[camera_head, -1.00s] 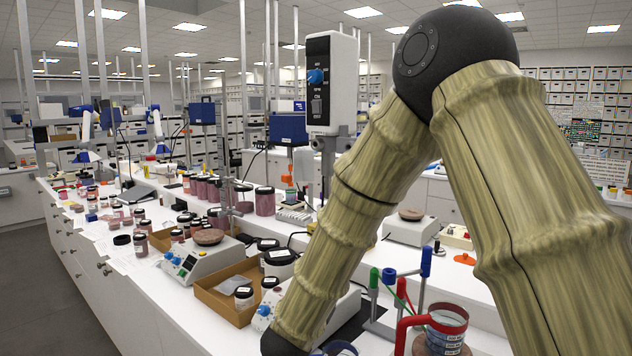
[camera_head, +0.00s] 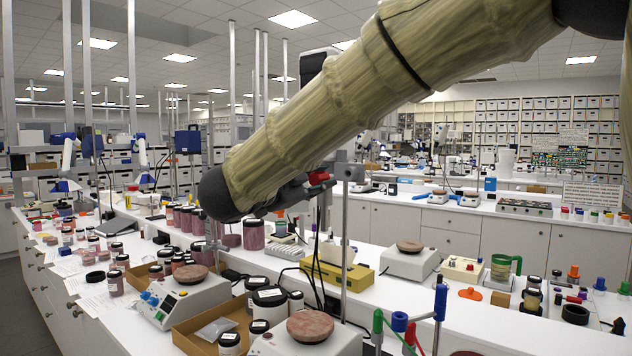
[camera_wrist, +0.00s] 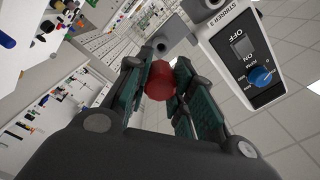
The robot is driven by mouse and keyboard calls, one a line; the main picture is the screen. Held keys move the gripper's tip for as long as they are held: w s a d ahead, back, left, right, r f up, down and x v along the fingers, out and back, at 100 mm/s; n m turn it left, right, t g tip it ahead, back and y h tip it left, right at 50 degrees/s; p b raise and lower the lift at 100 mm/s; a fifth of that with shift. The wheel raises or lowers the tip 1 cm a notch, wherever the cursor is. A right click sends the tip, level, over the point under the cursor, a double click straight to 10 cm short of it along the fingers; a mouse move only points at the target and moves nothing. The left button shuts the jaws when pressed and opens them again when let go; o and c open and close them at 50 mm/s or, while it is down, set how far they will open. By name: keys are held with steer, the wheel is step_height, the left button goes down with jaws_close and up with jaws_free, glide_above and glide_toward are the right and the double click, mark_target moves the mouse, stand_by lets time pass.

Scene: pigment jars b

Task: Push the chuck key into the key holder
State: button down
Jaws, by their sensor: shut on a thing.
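My gripper (camera_wrist: 158,85) is shut on a red, round-ended piece, which I take to be the chuck key (camera_wrist: 160,82). Its shaft is hidden. In the head view the red piece (camera_head: 319,177) shows beside the dark fingers of my gripper (camera_head: 300,190), below my arm. In the wrist view a grey round-ended fitting (camera_wrist: 162,43) lies just beyond the red piece. I cannot tell whether it is the key holder, or whether the key touches it. The stirrer (camera_wrist: 238,52), a white box with a blue knob and a switch, is at the upper right.
A metal stand rod (camera_head: 345,240) rises near my gripper. A yellow box (camera_head: 335,273), a hotplate (camera_head: 410,262) and several lidded jars stand on the white bench (camera_head: 480,320). A cardboard tray (camera_head: 190,338) is at the front left.

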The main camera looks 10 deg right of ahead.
mark_target(313, 180)
steer(key=shift+a+f, duration=0.1)
steer(key=shift+a, duration=0.1)
steer(key=shift+w+d, duration=0.2)
steer(key=shift+d, duration=0.1)
steer(key=shift+x, duration=2.55)
steer(key=shift+x, duration=1.6)
stand_by(0.4)
steer(key=c, duration=1.1)
jaws_free()
steer(key=shift+a, duration=0.1)
steer(key=shift+c, duration=0.2)
steer(key=v, duration=1.2)
steer(key=shift+d, duration=0.2)
